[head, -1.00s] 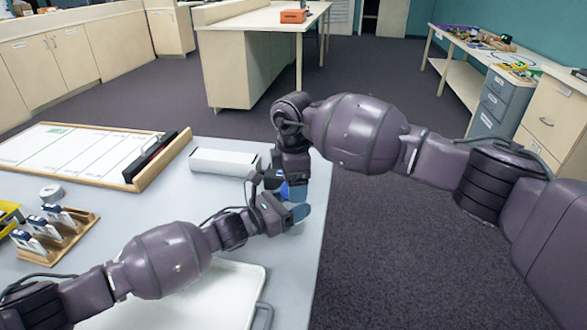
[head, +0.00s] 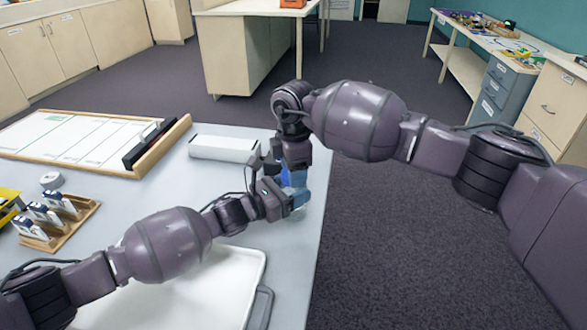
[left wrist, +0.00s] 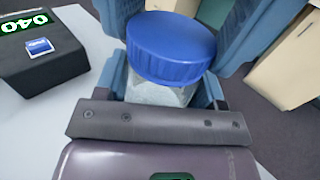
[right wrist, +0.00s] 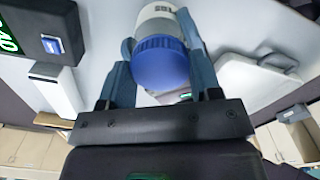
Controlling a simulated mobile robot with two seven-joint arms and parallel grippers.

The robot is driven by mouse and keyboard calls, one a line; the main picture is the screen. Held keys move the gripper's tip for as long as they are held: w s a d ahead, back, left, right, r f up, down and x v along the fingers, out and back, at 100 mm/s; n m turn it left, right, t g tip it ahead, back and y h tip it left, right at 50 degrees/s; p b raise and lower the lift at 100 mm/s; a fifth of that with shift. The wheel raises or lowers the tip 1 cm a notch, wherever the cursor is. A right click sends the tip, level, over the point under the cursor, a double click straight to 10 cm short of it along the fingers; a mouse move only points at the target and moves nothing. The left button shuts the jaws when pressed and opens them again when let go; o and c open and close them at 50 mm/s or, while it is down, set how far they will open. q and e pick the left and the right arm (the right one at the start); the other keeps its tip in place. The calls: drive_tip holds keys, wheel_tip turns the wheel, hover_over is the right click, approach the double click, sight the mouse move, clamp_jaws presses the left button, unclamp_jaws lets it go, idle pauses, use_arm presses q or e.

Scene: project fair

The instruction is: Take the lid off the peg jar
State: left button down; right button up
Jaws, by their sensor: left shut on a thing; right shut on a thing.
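The peg jar has a ribbed blue lid (left wrist: 172,48) and a pale, translucent body (left wrist: 160,93). In the left wrist view, my left gripper (head: 297,198) is shut around the body just below the lid. My right gripper (right wrist: 160,68) comes from above, its blue fingers on either side of the lid, shut on it. The right wrist view shows the lid nearest the camera and the white, lettered jar body (right wrist: 153,12) beyond it. The lid sits against the body; I cannot see a gap. In the head view, the grippers hide most of the jar.
A white box (head: 223,148) lies behind the grippers. A white tray (head: 235,275) lies in front, below my left arm. A framed board (head: 75,140) and a wooden rack (head: 60,235) are at left. The table's right edge is close to the grippers.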

drive_tip(key=n, duration=1.4)
drive_tip(key=shift+r+n, duration=0.1)
drive_tip(key=shift+n, duration=0.3)
drive_tip(key=n, duration=1.3)
drive_tip(key=shift+n, duration=0.4)
drive_tip(key=n, duration=0.6)
drive_tip(key=shift+n, duration=0.3)
drive_tip(key=n, duration=0.5)
drive_tip(key=shift+n, duration=0.3)
drive_tip(key=n, duration=0.6)
drive_tip(key=shift+n, duration=0.3)
drive_tip(key=n, duration=0.5)
drive_tip(key=shift+r+n, duration=0.1)
drive_tip(key=shift+n, duration=0.3)
drive_tip(key=shift+r, duration=0.15)
drive_tip(key=shift+r, duration=0.35)
